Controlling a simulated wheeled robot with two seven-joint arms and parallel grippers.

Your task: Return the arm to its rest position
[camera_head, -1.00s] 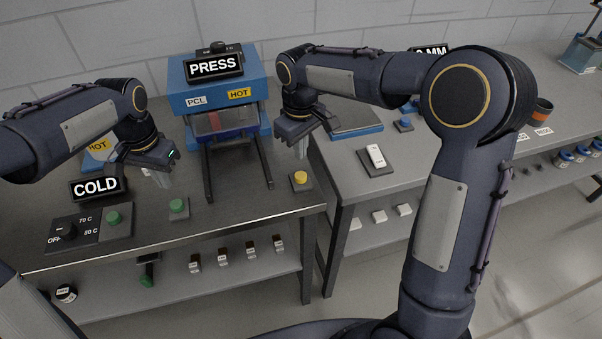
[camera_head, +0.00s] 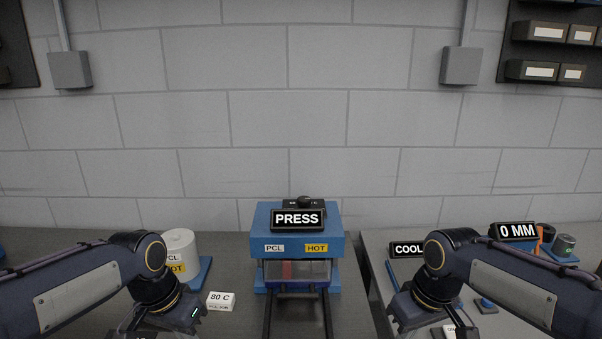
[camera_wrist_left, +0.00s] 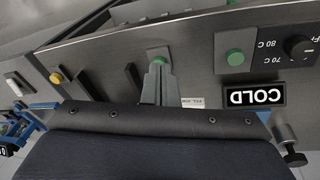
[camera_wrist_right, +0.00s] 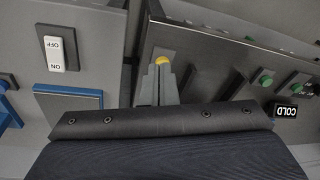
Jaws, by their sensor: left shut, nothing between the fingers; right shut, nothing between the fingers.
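My left gripper (camera_wrist_left: 158,75) shows in the left wrist view with its grey fingers together and nothing between them. Its tips point at a green button (camera_wrist_left: 159,53) on a grey plate; I cannot tell the gap. My right gripper (camera_wrist_right: 164,80) is shut and empty in the right wrist view, with its tips by a yellow button (camera_wrist_right: 162,61). In the head view both arms come in low, one on each side of the blue press (camera_head: 298,222). Their fingertips are not clearly visible there.
A white roll (camera_head: 180,246) and an "80 C" block (camera_head: 221,301) are left of the press. The COOL sign (camera_head: 407,249) and 0 MM sign (camera_head: 515,232) stand on the right bench. Dark rails (camera_head: 327,315) run forward from the press. A COLD sign (camera_wrist_left: 255,95) shows in the left wrist view.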

